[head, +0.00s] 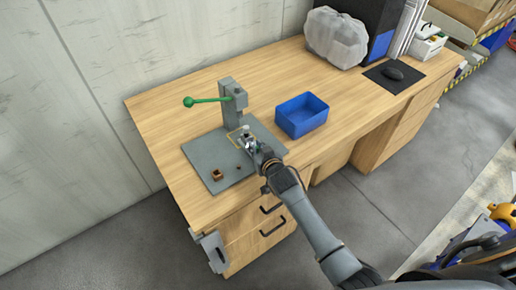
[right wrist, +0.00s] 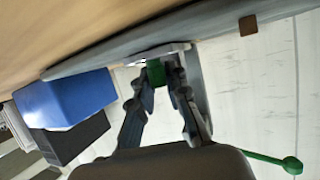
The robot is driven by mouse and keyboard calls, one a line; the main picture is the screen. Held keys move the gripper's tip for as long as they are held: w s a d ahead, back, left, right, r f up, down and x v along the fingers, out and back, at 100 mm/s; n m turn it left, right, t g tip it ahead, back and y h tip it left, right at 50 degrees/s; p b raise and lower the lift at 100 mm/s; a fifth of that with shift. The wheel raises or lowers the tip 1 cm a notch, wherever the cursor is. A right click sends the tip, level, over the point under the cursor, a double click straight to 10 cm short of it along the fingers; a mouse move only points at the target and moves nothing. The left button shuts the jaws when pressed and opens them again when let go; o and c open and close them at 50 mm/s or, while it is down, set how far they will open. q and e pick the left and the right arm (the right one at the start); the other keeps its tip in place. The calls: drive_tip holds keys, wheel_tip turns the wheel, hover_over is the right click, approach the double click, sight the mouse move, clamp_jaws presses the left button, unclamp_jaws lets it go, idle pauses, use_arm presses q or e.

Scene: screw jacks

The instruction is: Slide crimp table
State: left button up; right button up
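The crimp press stands on a grey base plate (head: 210,162) on the wooden desk. It has a grey upright column (head: 232,108) and a green lever (head: 205,100) pointing left; the lever also shows in the right wrist view (right wrist: 262,158). My right gripper (head: 249,145) is low over the plate, in front of the column, beside a yellow-edged area. In the right wrist view its fingers (right wrist: 164,82) are apart, with a small green block (right wrist: 157,72) at their tips. I cannot tell whether they touch it. The crimp table is mostly hidden. My left gripper is not in view.
A blue bin (head: 301,116) stands right of the plate. A small brown block (head: 217,175) sits near the plate's front left. A bagged object (head: 337,38) and a black mat with a mouse (head: 392,75) are farther right. The desk's left end is clear.

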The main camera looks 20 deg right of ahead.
drive_tip(key=o, duration=0.4)
drive_tip(key=v, duration=1.2)
